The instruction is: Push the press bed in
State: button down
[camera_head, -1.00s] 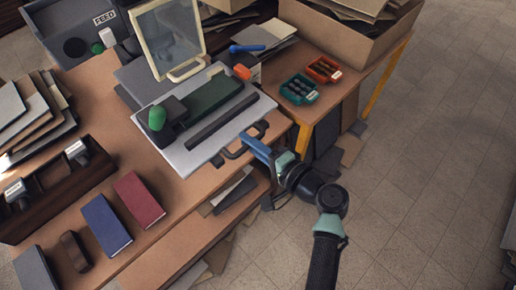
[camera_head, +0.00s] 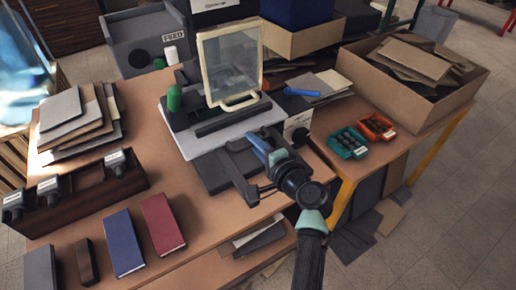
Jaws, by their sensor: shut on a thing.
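The press bed (camera_head: 200,143) is a light grey plate on the bench, carrying a dark block, a long black bar and a green knob (camera_head: 174,97). Its rear part lies close to the upright cream-framed clear guard (camera_head: 230,68). Dark base rails (camera_head: 222,178) show bare in front of the plate. My gripper (camera_head: 259,146) has blue fingers at the bed's front right edge. It is shut on what seems to be the bed's handle, mostly hidden by the fingers. A black bracket (camera_head: 262,196) stands at the base's front, beside my wrist.
A blue book (camera_head: 124,243) and a red book (camera_head: 163,224) lie at the bench front. A wooden rack (camera_head: 80,190) stands left. Green (camera_head: 348,143) and orange (camera_head: 377,127) trays and a cardboard box (camera_head: 411,105) are on the right.

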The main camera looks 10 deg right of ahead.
jog(key=c, duration=0.8)
grip_release()
jog(key=shift+c, duration=0.2)
jog(key=v, duration=1.3)
jog(key=shift+p, duration=0.35)
